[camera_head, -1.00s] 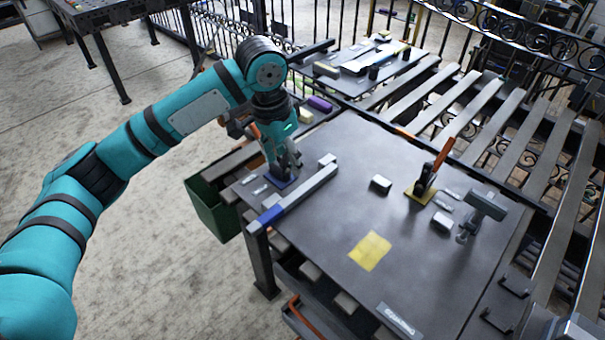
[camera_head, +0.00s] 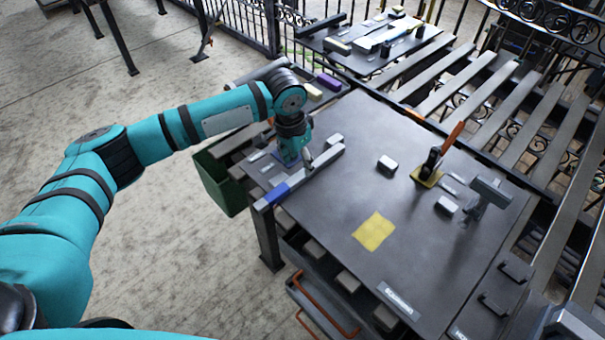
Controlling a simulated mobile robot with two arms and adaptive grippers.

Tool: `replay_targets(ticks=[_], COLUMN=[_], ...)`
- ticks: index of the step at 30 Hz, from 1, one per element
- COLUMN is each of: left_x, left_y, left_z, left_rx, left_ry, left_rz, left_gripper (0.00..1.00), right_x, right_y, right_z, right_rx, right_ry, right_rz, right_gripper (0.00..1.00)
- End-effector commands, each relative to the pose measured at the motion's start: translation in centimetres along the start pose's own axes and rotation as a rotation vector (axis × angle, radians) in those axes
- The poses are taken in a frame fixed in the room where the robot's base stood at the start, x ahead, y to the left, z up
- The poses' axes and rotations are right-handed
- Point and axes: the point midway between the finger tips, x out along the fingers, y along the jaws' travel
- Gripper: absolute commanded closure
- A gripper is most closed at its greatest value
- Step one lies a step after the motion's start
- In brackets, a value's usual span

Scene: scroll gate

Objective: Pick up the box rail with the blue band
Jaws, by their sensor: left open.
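The box rail with the blue band is a long grey bar (camera_head: 311,170) lying along the left part of the dark tabletop (camera_head: 330,225). Its blue band (camera_head: 277,194) is near its front left end. My left gripper (camera_head: 303,161) is over the rail, behind its middle, pointing down. Its fingers are small and partly hidden, and I cannot tell whether they touch the rail. A blue patch shows on the table just behind the gripper. My right gripper is not in view.
A yellow square (camera_head: 373,231) lies on the table. An orange-handled clamp (camera_head: 436,160), a small grey block (camera_head: 387,165) and a hammer-like tool (camera_head: 487,195) stand to the right. A green bin (camera_head: 217,182) is below the table's left edge. The front middle is clear.

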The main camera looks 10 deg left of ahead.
Motion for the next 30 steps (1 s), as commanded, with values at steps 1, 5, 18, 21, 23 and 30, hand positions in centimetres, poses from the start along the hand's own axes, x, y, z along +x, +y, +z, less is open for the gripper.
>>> replay_targets(ticks=[1, 5, 18, 21, 23, 30], left_x=[0.5, 2.6, 4.6, 4.6, 4.6, 4.6], left_y=[0.1, 0.6, 0.4, 0.4, 0.4, 0.4], left_z=[0.0, 0.1, 0.0, 0.0, 0.0, 0.0], left_rx=[0.0, 0.001, 0.001, 0.001, 0.001, 0.0], left_ry=[-0.004, -0.004, 0.0, -0.001, -0.001, -0.001], left_rz=[0.001, 0.002, 0.0, 0.0, 0.0, 0.0], left_gripper=[0.49, 0.49, 0.52, 0.65, 0.73, 1.0], right_x=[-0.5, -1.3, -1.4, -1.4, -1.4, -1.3], right_y=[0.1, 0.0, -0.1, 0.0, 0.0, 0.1], right_z=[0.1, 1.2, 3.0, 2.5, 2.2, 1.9], right_rx=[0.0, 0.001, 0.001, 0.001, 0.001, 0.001], right_ry=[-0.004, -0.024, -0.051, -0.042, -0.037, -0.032], right_rz=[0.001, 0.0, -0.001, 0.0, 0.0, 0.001], right_gripper=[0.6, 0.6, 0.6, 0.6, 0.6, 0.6])
